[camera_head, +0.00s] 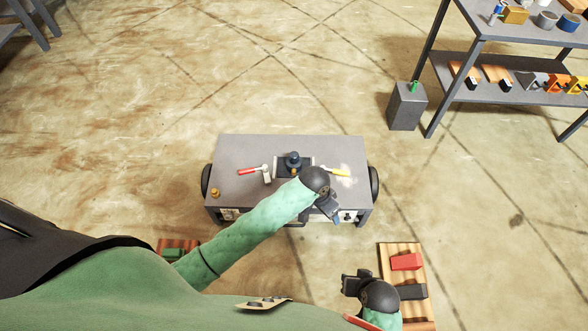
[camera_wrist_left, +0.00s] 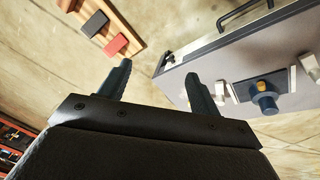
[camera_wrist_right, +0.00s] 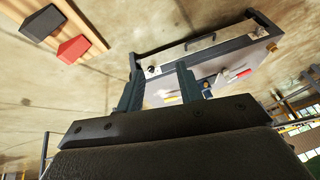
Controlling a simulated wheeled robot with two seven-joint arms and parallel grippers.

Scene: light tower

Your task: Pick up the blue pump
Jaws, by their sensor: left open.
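The blue pump (camera_head: 293,160) is a small dark blue upright body on a dark plate on top of the grey cart (camera_head: 240,150). It also shows in the left wrist view (camera_wrist_left: 265,100), beyond and to the right of the fingers, and small in the right wrist view (camera_wrist_right: 207,92). My left gripper (camera_head: 330,208) is open and empty by the cart's near edge, to the right of the pump and apart from it; its fingers show in the left wrist view (camera_wrist_left: 160,80). My right gripper (camera_head: 352,285) is open and empty, off the cart beside a wooden pallet.
A red-handled tool (camera_head: 250,171) and a yellow-handled tool (camera_head: 335,172) flank the pump. A wooden pallet (camera_head: 388,262) bears a red block (camera_head: 406,262) and a dark block. A shelf (camera_head: 520,92) with parts and a grey bin (camera_head: 405,108) stand at the right.

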